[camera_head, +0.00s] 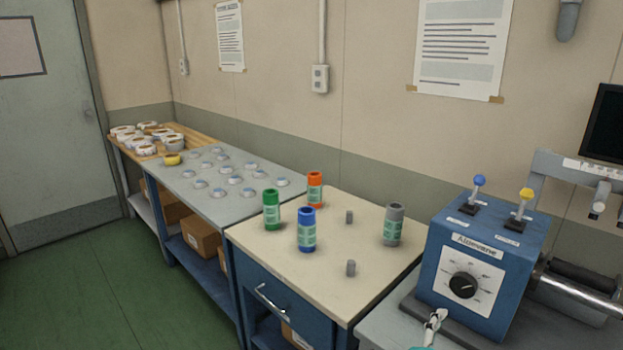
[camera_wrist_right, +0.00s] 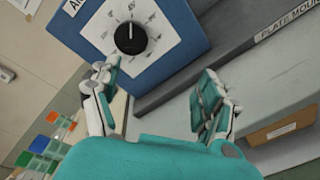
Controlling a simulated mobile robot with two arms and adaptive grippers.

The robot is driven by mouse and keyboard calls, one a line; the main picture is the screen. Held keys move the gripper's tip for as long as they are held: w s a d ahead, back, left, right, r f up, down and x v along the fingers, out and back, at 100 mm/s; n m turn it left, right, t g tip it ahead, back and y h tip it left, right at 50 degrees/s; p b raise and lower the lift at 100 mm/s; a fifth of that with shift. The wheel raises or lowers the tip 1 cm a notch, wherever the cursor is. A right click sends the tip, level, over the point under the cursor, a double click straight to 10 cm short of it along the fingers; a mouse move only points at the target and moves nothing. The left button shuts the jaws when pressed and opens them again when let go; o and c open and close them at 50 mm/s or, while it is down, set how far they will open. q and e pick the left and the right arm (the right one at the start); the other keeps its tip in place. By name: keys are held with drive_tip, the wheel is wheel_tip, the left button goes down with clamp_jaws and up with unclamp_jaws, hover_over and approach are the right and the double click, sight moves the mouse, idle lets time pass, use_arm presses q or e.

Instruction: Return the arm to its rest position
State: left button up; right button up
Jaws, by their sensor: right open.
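My right gripper shows in the wrist view (camera_wrist_right: 158,88) with its two teal-padded fingers spread apart and nothing between them. In the head view only a small part of it (camera_head: 432,328) shows at the bottom edge, in front of the blue control box (camera_head: 432,262). The box's black dial (camera_head: 463,285) also shows in the wrist view (camera_wrist_right: 130,38), beyond the fingertips; the gripper appears apart from it. The rest of my right arm is hidden below the frame. My left gripper is in neither view.
Left of the box, a cream-topped cabinet (camera_head: 335,285) holds green (camera_head: 271,210), blue (camera_head: 307,230), orange (camera_head: 315,189) and grey (camera_head: 394,225) cylinders and two small grey pegs. A roller (camera_head: 590,293) lies right of the box. Green floor (camera_head: 90,290) is clear at left.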

drive_tip(key=s+d+f+m+g+y, duration=0.1)
drive_tip(key=s+f+m+g+y, duration=0.15)
drive_tip(key=s+f+m, duration=0.35)
drive_tip(key=s+a+f+m+g+y, duration=0.25)
drive_tip(key=s+a+f+y, duration=0.2)
drive_tip(key=s, duration=0.45)
drive_tip(key=s+a+f+m+g+y, duration=0.2)
drive_tip(key=s+a+f+m+y, duration=0.3)
drive_tip(key=s, duration=0.5)
wheel_tip(320, 180, down, 24)
drive_tip(key=s+a+g, duration=0.1)
drive_tip(key=s+d+f+n+g, duration=0.1)
drive_tip(key=s+f, duration=0.7)
drive_tip(key=f, duration=0.3)
drive_tip(key=shift+y, duration=0.4)
drive_tip(key=shift+g, duration=0.3)
drive_tip(key=s+f, duration=0.1)
drive_tip(key=s, duration=0.2)
drive_tip(key=s+d+f, duration=0.1)
drive_tip(key=s+f, duration=0.1)
drive_tip(key=s, duration=0.1)
drive_tip(key=s+f, duration=0.2)
drive_tip(key=s, duration=0.1)
drive_tip(key=shift+d+f, duration=0.15)
drive_tip(key=shift+d, duration=0.25)
